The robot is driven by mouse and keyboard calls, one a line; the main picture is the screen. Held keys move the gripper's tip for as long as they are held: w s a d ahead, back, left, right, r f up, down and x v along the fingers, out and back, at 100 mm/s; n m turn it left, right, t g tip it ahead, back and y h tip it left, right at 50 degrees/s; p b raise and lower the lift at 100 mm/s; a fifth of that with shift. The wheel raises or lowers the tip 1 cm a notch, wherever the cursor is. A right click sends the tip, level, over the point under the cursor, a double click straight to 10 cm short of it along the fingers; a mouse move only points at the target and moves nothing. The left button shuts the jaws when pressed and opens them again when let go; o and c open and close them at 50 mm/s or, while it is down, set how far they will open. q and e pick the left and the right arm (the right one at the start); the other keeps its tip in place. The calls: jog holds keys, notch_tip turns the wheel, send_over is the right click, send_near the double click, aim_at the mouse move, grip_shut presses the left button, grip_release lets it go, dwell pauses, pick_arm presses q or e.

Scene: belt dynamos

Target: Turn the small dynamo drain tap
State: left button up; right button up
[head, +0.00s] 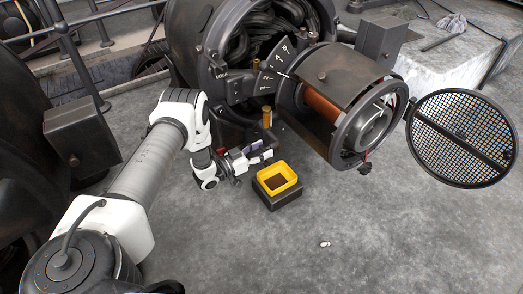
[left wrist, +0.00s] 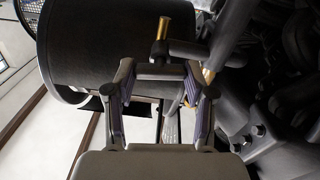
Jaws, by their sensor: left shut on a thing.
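The small dynamo's drain tap (left wrist: 160,71) shows in the left wrist view as a dark grey piece between my fingertips, with a brass post (left wrist: 163,28) just beyond it. The same brass post (head: 266,117) stands upright below the dynamo body in the head view. My left gripper (head: 259,153) is shut on the tap, just under the dynamo and behind the yellow tray. Its two fingers lie on either side of the tap in the left wrist view (left wrist: 163,78). The fingers partly hide the tap, and its exact turn cannot be told. My right gripper is not in view.
A yellow tray (head: 262,184) sits on a dark block (head: 284,199) below the gripper. The open dynamo drum (head: 346,79) overhangs it at the right, with a round mesh cover (head: 461,138) swung out. The grey floor in front is mostly clear.

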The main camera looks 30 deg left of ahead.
pick_arm(q)
jog(key=shift+n, duration=2.1)
jog(key=shift+w+a, duration=0.1)
jog(key=o, duration=1.2)
jog(key=shift+c, duration=0.2)
jog(key=v, duration=1.2)
jog(key=shift+f, duration=0.15)
